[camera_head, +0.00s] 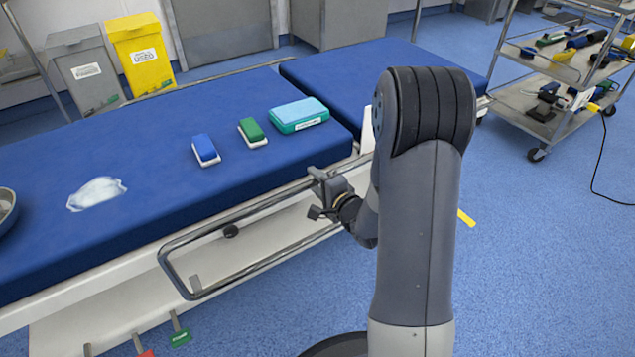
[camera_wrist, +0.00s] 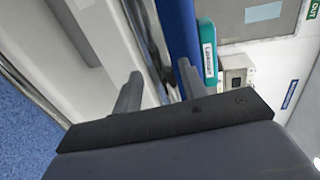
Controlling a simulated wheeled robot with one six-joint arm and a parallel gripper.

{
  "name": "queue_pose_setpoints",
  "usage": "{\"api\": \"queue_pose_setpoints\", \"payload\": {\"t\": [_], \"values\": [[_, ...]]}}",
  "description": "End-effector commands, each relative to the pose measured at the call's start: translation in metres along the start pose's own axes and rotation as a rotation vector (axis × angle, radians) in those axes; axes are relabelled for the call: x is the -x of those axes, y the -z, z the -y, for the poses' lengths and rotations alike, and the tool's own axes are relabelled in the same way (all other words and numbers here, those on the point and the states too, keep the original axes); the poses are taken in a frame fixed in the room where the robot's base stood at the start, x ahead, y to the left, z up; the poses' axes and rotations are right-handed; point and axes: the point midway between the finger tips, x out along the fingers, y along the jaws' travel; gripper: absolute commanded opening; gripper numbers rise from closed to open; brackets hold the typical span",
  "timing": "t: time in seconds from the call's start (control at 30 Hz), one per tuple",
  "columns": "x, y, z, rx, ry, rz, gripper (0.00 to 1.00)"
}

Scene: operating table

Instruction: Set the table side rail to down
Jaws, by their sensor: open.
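The table side rail (camera_head: 225,222) is a grey metal tube loop along the near long side of the blue-topped operating table (camera_head: 110,165). Its upper bar runs just below the mattress top edge, and its lower bar lies in front of the pale table frame. My gripper (camera_head: 318,195) is at the right part of the rail, near the upper bar. In the wrist view my gripper (camera_wrist: 158,88) has its two fingers apart, with the table's side and blue mattress edge (camera_wrist: 177,35) beyond them. I cannot tell whether the fingers touch the rail; my arm hides its right end.
A teal box (camera_head: 298,115), a green block (camera_head: 252,132), a blue block (camera_head: 206,150) and a white cloth (camera_head: 97,193) lie on the table. Coloured pedals (camera_head: 180,330) hang below it. A trolley (camera_head: 560,100) stands at back right.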

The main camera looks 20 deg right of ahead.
Motion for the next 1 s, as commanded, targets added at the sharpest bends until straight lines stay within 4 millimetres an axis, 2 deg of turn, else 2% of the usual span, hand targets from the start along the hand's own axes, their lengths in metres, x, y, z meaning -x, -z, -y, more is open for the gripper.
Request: {"api": "queue_pose_setpoints", "payload": {"t": [0.17, 0.5, 0.6, 0.8, 1.0], "values": [[0.012, 0.001, 0.002, 0.001, 0.001, -0.001, 0.4], [0.08, 0.001, 0.002, -0.002, -0.002, -0.004, 0.4], [0.093, 0.001, 0.001, -0.002, -0.002, -0.004, 0.4], [0.107, 0.0, 0.0, -0.001, -0.001, -0.001, 0.4], [0.108, 0.0, -0.001, 0.0, -0.001, 0.0, 0.4]]}}
